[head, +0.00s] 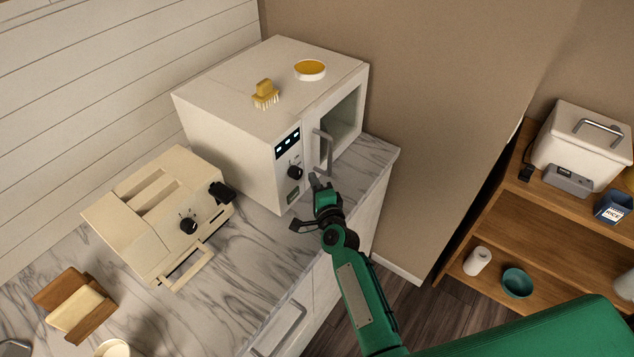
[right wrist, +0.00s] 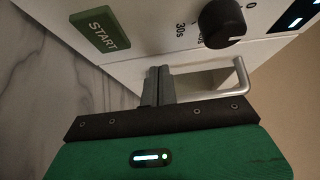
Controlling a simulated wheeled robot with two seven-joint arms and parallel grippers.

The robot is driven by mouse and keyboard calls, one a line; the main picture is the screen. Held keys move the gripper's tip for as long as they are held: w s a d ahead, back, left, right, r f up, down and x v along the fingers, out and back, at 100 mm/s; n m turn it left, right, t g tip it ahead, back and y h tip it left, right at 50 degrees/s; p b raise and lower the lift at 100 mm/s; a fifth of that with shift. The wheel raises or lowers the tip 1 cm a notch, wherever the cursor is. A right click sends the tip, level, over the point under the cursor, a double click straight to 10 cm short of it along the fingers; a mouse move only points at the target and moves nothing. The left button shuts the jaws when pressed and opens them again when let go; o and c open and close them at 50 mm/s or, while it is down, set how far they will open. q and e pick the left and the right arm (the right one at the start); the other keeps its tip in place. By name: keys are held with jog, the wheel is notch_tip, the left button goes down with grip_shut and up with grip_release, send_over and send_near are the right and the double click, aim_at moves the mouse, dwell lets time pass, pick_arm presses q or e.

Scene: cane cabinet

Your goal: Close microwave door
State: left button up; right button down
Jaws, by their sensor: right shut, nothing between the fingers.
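The white microwave (head: 235,110) stands at the far end of the counter. Its door (head: 349,117), with a dark window and a grey handle (head: 322,152), looks shut or nearly shut; I cannot tell whether a small gap remains. The handle also shows in the right wrist view (right wrist: 241,76). My right gripper (head: 314,180) is shut and empty, just in front of the microwave's lower front, below the handle. In the right wrist view its fingers (right wrist: 159,85) point at the front between the START button (right wrist: 100,29) and the handle; contact is unclear. My left gripper is out of view.
A yellow brush (head: 264,94) and a bowl (head: 310,70) sit on the microwave. A cream toaster (head: 160,215) stands to its left on the marble counter (head: 240,262). A wooden shelf (head: 535,229) with a rice cooker (head: 583,142) is at right.

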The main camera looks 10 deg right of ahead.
jog(key=shift+w+a, duration=0.1)
dwell(0.5)
jog(key=s+d+p, duration=0.1)
jog(key=s+p, duration=0.1)
jog(key=s, duration=1.1)
jog(key=shift+s+d, duration=0.2)
jog(key=shift+s, duration=0.2)
